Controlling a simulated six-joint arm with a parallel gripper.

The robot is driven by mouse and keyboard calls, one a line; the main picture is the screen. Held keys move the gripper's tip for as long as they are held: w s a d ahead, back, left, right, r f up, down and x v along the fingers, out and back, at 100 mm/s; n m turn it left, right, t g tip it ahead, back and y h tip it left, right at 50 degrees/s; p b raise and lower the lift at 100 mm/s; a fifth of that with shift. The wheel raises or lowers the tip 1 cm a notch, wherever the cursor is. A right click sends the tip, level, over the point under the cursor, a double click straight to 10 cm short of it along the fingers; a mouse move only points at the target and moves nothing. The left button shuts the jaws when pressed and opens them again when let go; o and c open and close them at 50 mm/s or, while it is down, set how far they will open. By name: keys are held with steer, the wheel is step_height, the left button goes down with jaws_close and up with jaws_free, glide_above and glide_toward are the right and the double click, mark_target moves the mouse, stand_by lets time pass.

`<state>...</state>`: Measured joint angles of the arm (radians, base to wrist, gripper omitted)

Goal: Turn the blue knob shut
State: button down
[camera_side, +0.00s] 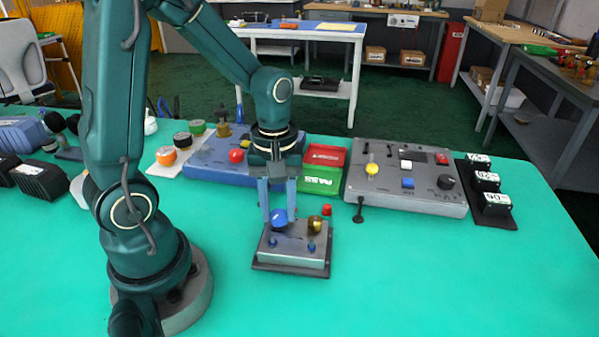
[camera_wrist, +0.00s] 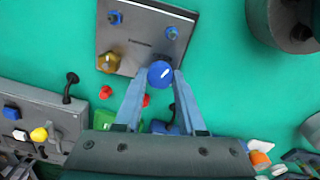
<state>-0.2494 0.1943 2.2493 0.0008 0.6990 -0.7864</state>
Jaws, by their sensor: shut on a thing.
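The blue knob (camera_side: 279,217) stands on the left of a small grey valve box (camera_side: 290,258) on a dark base plate. My gripper (camera_side: 278,212) points down over the box, with its two blue fingers closed on the blue knob. In the wrist view the blue knob (camera_wrist: 160,74) sits between the fingertips (camera_wrist: 158,80), at the edge of the box (camera_wrist: 143,42). How far the knob is turned cannot be told. A brass knob (camera_side: 316,224) stands to its right on the same box, and small blue fittings (camera_side: 311,246) are on the front part.
A red cap (camera_side: 327,209) stands just behind the box. Farther back are a blue control panel (camera_side: 205,160), red and green trays (camera_side: 321,179), a grey control panel (camera_side: 405,180) and labelled blocks (camera_side: 494,200). The green table is clear in front and to the right.

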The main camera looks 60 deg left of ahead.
mark_target(279, 214)
steer(key=m, duration=0.6)
steer(key=shift+w, duration=0.1)
steer(key=m, duration=0.7)
stand_by(0.4)
steer(key=c, duration=0.5)
jaws_free()
steer(key=shift+r, duration=2.6)
